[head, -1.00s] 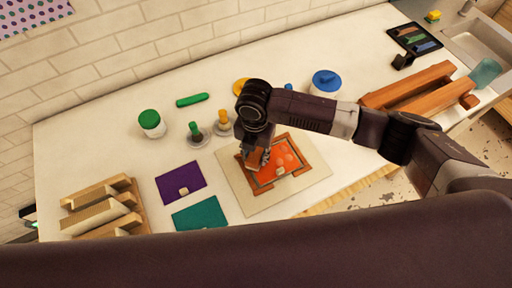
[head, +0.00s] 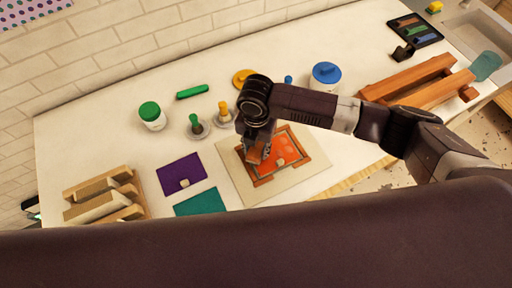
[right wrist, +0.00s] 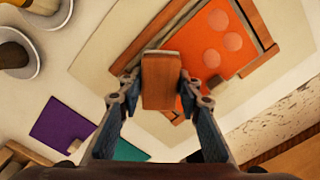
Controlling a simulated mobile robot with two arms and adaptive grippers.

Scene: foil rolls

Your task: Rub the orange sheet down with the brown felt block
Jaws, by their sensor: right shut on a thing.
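The orange sheet (head: 286,148) lies inside a brown wooden frame (head: 306,146) on a pale board (head: 297,185). The block is over the left part of the frame and sheet. I cannot tell whether it touches the sheet. My left gripper is not in view.
Purple (head: 180,172) and teal (head: 198,202) sheets lie left of the board, near a wooden rack (head: 105,198). Behind stand a green-lidded jar (head: 151,116), green and yellow-handled tools, and a blue-lidded jar (head: 325,77). Wooden rails (head: 420,82) lie at right.

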